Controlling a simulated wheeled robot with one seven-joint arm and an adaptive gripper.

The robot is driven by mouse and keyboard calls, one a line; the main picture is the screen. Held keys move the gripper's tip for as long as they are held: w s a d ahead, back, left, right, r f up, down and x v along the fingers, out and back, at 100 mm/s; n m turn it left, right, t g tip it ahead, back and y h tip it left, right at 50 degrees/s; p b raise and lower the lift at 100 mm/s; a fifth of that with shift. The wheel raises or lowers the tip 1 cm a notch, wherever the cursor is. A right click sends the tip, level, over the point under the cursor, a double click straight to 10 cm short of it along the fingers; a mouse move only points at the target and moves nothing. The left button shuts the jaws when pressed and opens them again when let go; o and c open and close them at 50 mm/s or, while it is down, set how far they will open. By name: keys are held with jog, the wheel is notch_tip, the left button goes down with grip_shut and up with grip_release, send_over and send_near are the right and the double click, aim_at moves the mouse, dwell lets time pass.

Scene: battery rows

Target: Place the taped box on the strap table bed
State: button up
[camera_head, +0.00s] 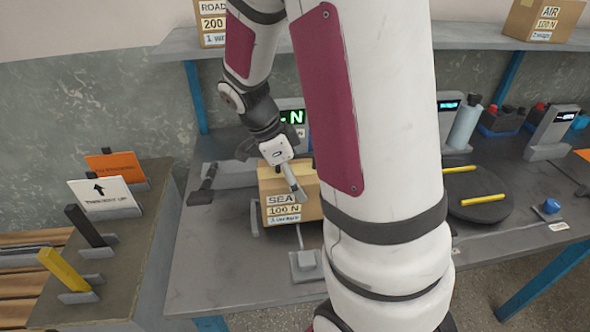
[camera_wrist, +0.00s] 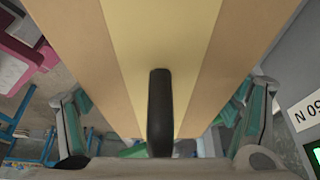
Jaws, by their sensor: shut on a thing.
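The taped box (camera_head: 283,181) is tan cardboard with a label reading SEA, 100 N. My gripper (camera_head: 284,172) is shut on it from above. In the wrist view the box (camera_wrist: 120,40) fills the middle, with a pale tape stripe and my fingers on either side. The box is over a grey fixture on the bench, beside a low rail (camera_head: 254,218) and in front of a green "N" display (camera_head: 292,117). This fixture seems to be the strap table; its bed is mostly hidden by the box. I cannot tell whether the box touches it.
A round dark plate (camera_head: 480,207) with yellow bars lies to the right. More boxes sit on the upper shelf (camera_head: 470,35). My arm hides the bench's middle.

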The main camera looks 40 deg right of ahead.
jog(key=shift+f, duration=1.9)
jog(key=shift+f+b, duration=0.15)
jog(key=shift+b, duration=0.15)
jog(key=o, duration=1.9)
